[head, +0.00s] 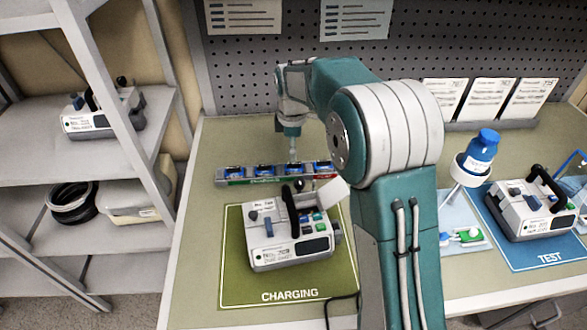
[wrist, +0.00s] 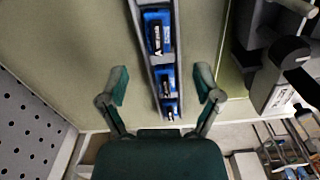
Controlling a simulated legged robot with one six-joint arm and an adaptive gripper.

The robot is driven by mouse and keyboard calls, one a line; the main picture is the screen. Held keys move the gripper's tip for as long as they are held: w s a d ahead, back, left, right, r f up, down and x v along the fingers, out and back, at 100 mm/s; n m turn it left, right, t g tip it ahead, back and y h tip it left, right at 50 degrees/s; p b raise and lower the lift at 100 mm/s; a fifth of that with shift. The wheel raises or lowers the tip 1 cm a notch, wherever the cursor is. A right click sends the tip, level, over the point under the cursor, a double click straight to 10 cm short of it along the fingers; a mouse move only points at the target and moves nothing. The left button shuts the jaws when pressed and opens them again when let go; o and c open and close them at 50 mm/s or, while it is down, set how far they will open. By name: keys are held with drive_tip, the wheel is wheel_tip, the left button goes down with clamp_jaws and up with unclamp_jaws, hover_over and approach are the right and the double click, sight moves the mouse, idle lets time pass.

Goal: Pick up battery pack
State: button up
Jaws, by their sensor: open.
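Several blue battery packs sit in a row in a long grey charging rack (head: 222,183) on the bench behind the green CHARGING mat. One battery pack (head: 235,171) is at the left end of the rack, and another battery pack (head: 264,170) is beside it. In the wrist view, three packs show in the rack, the nearest a large battery pack (wrist: 158,32). My gripper (wrist: 163,88) is open, with one finger on each side of the rack. In the head view, my gripper (head: 293,155) points down above the rack's middle. Nothing shows between the fingers as held.
An infusion pump (head: 290,247) stands on the CHARGING mat (head: 236,292), in front of the rack. Another pump (head: 530,208) is on the blue TEST mat at right. A blue-capped bottle (head: 480,155) stands nearby. Shelves are at left; a pegboard is behind.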

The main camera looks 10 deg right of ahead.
sight(295, 164)
drive_tip(key=shift+w+d+f, duration=0.1)
drive_tip(key=shift+d+f, duration=0.1)
drive_tip(key=shift+f, duration=1.4)
drive_tip(key=shift+d+f, duration=0.15)
drive_tip(key=shift+f, duration=1.4)
clamp_jaws()
